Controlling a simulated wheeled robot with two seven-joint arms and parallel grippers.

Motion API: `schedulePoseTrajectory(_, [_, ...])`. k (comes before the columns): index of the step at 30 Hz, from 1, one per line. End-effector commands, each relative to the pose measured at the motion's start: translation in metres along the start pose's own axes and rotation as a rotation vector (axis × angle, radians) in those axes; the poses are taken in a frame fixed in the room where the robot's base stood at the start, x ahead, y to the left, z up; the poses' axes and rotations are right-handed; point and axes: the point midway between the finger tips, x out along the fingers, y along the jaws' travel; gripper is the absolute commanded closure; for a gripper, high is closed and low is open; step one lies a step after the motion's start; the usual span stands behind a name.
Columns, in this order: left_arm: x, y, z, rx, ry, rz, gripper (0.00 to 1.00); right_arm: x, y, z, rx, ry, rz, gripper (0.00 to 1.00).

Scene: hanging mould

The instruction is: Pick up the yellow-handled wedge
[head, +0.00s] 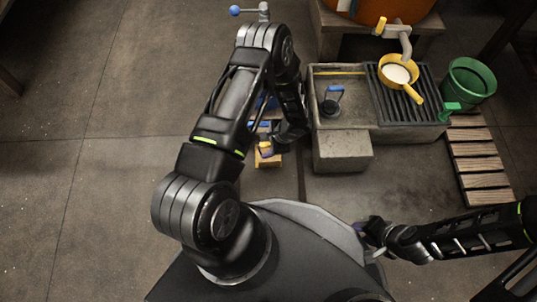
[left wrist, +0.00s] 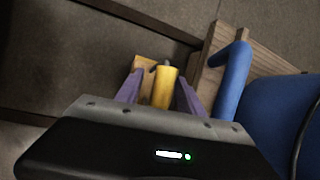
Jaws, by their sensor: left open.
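The yellow-handled wedge shows in the left wrist view as a yellow handle (left wrist: 165,88) beside a pale wooden block (left wrist: 144,70). In the head view its wooden part (head: 268,159) shows below my left wrist, partly covered by the arm. My left gripper (left wrist: 157,90) is open, with one purple finger on each side of the yellow handle. I cannot tell whether the fingers touch it. My right gripper (head: 364,232) is low at the right, away from the wedge; its jaws are too small to read.
A blue curved handle (left wrist: 235,68) and a wooden edge (left wrist: 208,68) stand close to the right of my left fingers. A stone basin (head: 342,152) with a grate, a yellow ladle (head: 398,70) and a green bucket (head: 470,80) stand at the right. The left floor is clear.

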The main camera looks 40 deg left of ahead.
Motion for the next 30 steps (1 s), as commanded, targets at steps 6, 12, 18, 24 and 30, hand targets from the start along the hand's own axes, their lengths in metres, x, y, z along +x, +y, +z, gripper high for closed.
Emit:
schedulePoseTrajectory(6, [-0.0002, 0.0000, -0.0001, 0.000, 0.000, 0.000, 0.55, 0.0001, 0.0001, 0.0003, 0.000, -0.001, 0.000, 0.64])
schedulePoseTrajectory(12, [-0.0002, 0.0000, -0.0001, 0.000, 0.000, 0.000, 0.66, 0.0001, 0.0001, 0.0004, 0.000, -0.001, 0.000, 0.64])
schedulePoseTrajectory(18, [-0.0002, 0.0000, -0.0001, 0.000, 0.000, 0.000, 0.83, 0.0001, 0.0001, 0.0004, 0.000, -0.001, 0.000, 0.64])
schedulePoseTrajectory(24, [-0.0001, 0.0000, 0.0000, 0.000, 0.000, 0.000, 0.99, 0.0002, 0.0002, 0.0005, 0.000, -0.001, 0.000, 0.64])
schedulePoseTrajectory(30, [0.0000, -0.0001, 0.0002, 0.000, 0.000, 0.000, 1.00, 0.0002, 0.0001, 0.0004, 0.000, -0.001, 0.000, 0.64])
